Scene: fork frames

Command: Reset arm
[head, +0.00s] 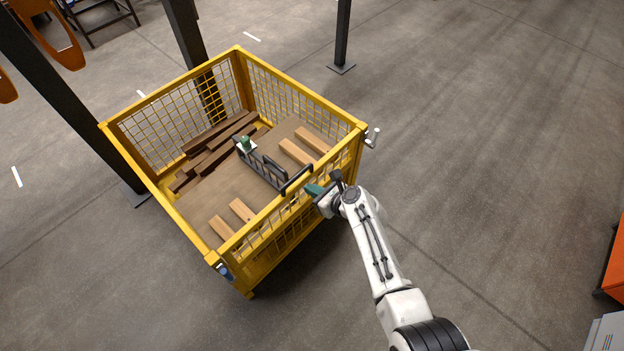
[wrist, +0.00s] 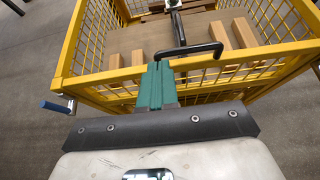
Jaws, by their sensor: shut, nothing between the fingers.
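My gripper (head: 312,190) is at the near right side of a yellow mesh crate (head: 184,227), at the end of my outstretched white arm. In the wrist view its green fingers (wrist: 156,85) are shut together with nothing between them. The fingertips point toward the crate's near top rail (wrist: 110,76). A black handle (wrist: 190,50) of a dark rack lies just beyond the fingertips in the wrist view. I cannot tell whether they touch. In the head view the dark rack (head: 262,168) lies inside the crate, with a small green and white item (head: 245,144) at its far end.
Brown planks (head: 215,150) and light wooden blocks (head: 297,152) lie in the crate. Dark posts (head: 342,35) stand behind it and to its left. An orange object (head: 614,262) is at the right edge. The concrete floor right of the crate is clear.

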